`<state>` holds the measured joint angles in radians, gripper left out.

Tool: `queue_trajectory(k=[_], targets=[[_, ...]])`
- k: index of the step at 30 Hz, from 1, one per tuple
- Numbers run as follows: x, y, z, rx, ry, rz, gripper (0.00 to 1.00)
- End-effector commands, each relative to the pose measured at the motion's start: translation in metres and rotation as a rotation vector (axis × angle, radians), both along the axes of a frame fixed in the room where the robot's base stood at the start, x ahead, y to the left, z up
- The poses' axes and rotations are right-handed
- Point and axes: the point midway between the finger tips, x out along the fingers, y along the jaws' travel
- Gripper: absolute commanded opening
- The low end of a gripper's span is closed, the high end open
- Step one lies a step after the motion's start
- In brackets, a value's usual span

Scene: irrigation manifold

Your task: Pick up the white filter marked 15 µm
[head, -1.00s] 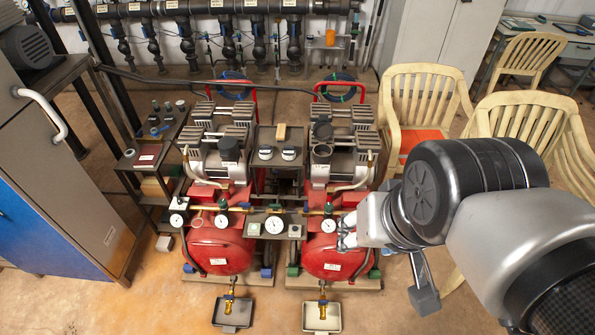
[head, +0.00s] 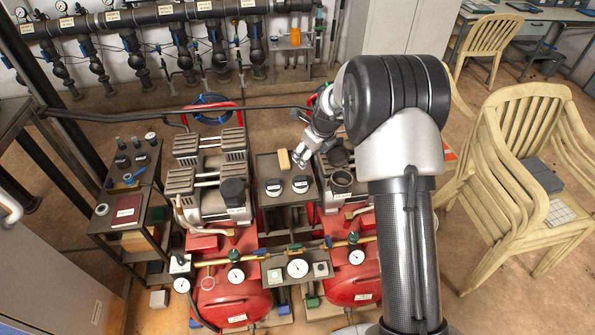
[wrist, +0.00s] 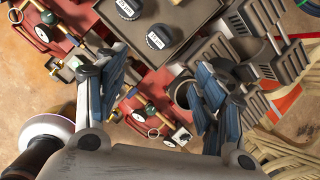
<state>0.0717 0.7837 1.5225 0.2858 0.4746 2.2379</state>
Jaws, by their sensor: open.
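Two round filters with black bodies and white marked labels stand side by side on a grey stand (head: 266,163) between the two compressors. They are the left filter (head: 274,187) and the right filter (head: 300,184). The wrist view shows them as an upper one (wrist: 129,9) and a lower one (wrist: 160,37). Their printing is too small for me to read surely, so I cannot tell which is marked 15 µm. My gripper (head: 303,160) is above the stand's right side, apart from both filters. In the wrist view its fingers (wrist: 157,85) are spread, with nothing between them.
A tan block (head: 284,160) lies behind the filters, close to my gripper. Compressors (head: 212,172) flank the stand, with an open cup (head: 342,180) on the right. Gauges (head: 298,267) and pipes run in front. A side table (head: 107,224) holds more small parts.

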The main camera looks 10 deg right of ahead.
Motion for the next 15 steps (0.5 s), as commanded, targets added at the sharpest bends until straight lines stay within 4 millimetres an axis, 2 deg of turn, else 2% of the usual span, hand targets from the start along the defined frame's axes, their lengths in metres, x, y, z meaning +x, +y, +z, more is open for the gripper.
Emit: queue_trajectory(k=[1,3,9,15], targets=[[0.007,-0.002,-0.024,0.031,0.014,-0.077,0.63],[0.015,-0.004,-0.045,0.067,0.025,-0.171,0.63],[0.025,-0.006,-0.078,0.12,0.038,-0.306,0.63],[0.037,-0.003,-0.114,0.124,0.04,-0.316,0.63]])
